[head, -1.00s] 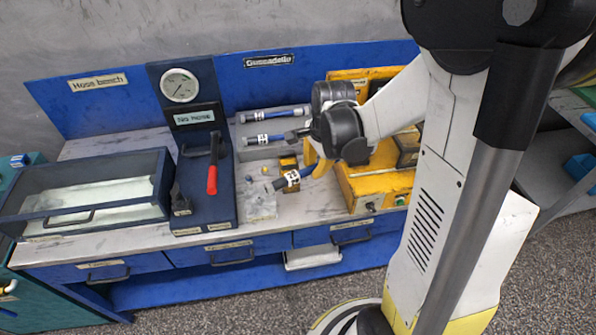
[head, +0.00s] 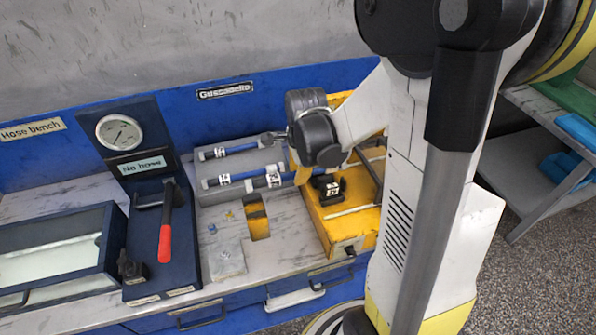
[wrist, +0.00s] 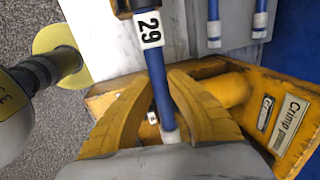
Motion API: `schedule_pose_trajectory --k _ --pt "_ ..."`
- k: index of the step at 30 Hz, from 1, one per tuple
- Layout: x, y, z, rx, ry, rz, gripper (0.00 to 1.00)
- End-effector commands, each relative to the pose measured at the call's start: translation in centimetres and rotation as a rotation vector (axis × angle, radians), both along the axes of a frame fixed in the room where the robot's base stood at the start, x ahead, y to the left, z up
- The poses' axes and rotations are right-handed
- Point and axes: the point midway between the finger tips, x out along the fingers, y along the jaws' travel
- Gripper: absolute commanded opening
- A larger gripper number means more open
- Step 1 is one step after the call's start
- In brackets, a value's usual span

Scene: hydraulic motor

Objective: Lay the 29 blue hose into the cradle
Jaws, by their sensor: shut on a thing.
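The blue hose (wrist: 160,85) bears a white tag reading 29 (wrist: 148,28) and has a pale end fitting. My gripper (wrist: 160,78) is shut on it, one yellow finger on each side. In the head view the tagged end of the hose (head: 273,178) sticks out left from my gripper (head: 301,172), in front of the grey rack. In the wrist view the hose is over the yellow crimp gauge (wrist: 262,92). A dark block with a white label (head: 328,188) sits on the gauge; I cannot tell whether it is the cradle.
Two other blue hoses (head: 235,149) (head: 226,180) lie on the grey rack (head: 212,194). A yellow-and-black block (head: 257,217) stands on the bench. A dark panel with a red-handled lever (head: 164,230) and a glass-topped box (head: 60,260) are to the left.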

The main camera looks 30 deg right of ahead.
Motion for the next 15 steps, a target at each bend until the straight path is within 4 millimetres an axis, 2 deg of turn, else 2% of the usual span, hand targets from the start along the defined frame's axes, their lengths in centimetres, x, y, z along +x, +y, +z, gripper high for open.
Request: schedule_pose_trajectory --k 9,15 --pt "0.0 0.0 -4.4 0.000 0.000 0.000 0.00" --pt "0.0 0.0 -6.5 0.000 0.000 0.000 0.00"
